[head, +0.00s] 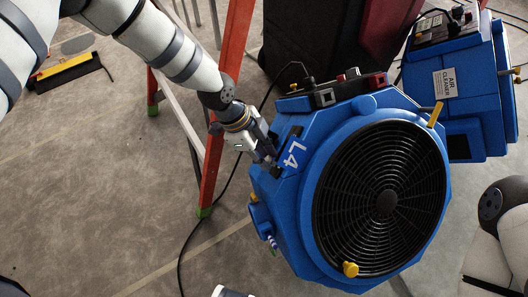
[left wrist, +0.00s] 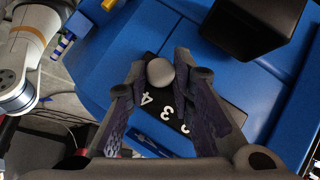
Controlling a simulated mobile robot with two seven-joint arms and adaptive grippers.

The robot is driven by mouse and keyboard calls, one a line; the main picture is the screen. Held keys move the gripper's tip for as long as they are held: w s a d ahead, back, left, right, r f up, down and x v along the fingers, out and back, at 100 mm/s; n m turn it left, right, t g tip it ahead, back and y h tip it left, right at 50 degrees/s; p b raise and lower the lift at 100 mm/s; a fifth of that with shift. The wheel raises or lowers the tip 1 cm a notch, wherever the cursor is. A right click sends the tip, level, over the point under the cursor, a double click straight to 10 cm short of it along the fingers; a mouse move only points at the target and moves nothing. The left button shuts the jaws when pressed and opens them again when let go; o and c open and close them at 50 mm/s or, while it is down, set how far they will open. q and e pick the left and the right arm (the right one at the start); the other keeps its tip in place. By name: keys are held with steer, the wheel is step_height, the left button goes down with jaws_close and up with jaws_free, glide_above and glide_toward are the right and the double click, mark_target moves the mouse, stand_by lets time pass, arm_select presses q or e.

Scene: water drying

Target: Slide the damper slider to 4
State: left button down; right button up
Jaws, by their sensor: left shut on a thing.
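The damper slider's round grey knob (left wrist: 160,72) shows in the left wrist view, at the upper end of a black scale plate (left wrist: 165,116). The digits 4 and 3 can be read on the plate, with the 4 nearest the knob; a further digit is partly visible. My left gripper (left wrist: 161,80) has its fingertips on both sides of the knob and is shut on it. In the head view my left gripper (head: 270,150) is at the upper left face of the blue air mover (head: 287,222), near its L4 marking, and hides the slider. My right gripper is not in view.
An orange ladder (head: 215,160) stands left of the air mover. A blue air cleaner (head: 470,95) stands behind it at the right. A black cable (head: 190,235) runs along the floor. The concrete floor at left is mostly clear.

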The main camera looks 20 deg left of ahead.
arm_select(q)
steer(key=shift+s+f, duration=0.15)
steer(key=shift+s, duration=0.15)
steer(key=c, duration=1.4)
jaws_free()
steer(key=shift+a, duration=0.1)
steer(key=shift+w, duration=0.1)
steer(key=v, duration=1.2)
steer(key=shift+w, duration=0.15)
